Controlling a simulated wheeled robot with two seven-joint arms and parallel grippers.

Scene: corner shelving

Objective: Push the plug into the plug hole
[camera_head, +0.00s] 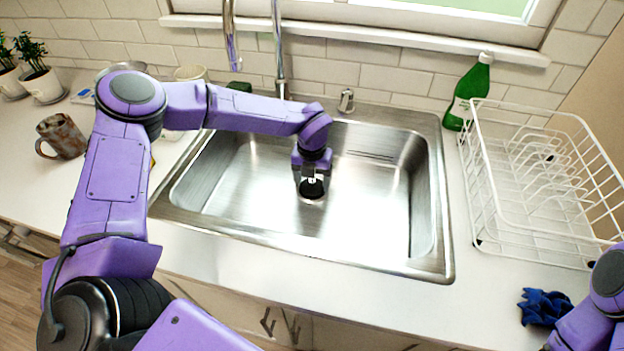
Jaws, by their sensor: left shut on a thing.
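The steel sink (385,215) fills the middle of the counter. My left arm reaches in over it from the left. My left gripper (312,177) points down inside the basin, near its middle. It is shut on the black plug (312,189), which is low over the basin floor. The plug hole is hidden beneath the plug and gripper, so I cannot tell whether the plug sits in it or just above it. Only part of my right arm shows at the lower right edge; its gripper is out of the picture.
A white dish rack (486,205) stands right of the sink, with a green bottle (467,92) behind. A blue cloth (545,307) lies at the front right. The tap (279,55) rises behind the basin. A brown mug (62,136) and potted plants (42,85) stand left.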

